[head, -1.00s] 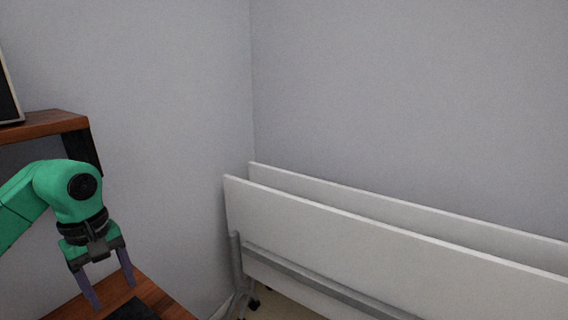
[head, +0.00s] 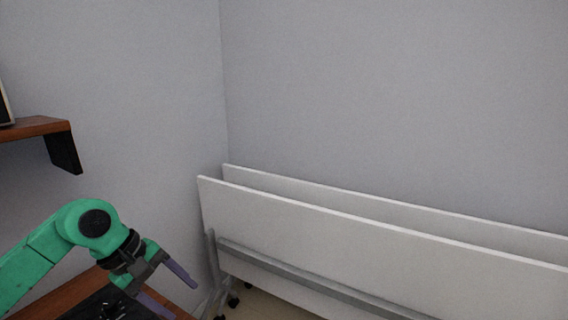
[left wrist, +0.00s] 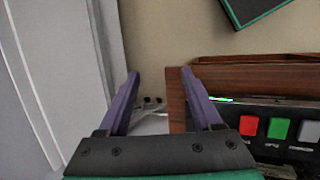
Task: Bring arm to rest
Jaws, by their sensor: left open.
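My left gripper (head: 180,297) is at the lower left of the head view, on its green arm. Its two purple fingers are spread apart and point down to the right, near the front right edge of a wooden desk (head: 72,292). The left wrist view shows the same open fingers (left wrist: 160,76) with nothing between them. The right finger there overlaps the edge of the desk (left wrist: 240,76). My right gripper is not in view.
A dark device (left wrist: 265,143) with red, green and pale buttons is on the desk. White folded table panels (head: 350,240) on wheeled legs stand along the wall to the right. A wooden shelf (head: 30,128) is at left. Floor shows between desk and panels.

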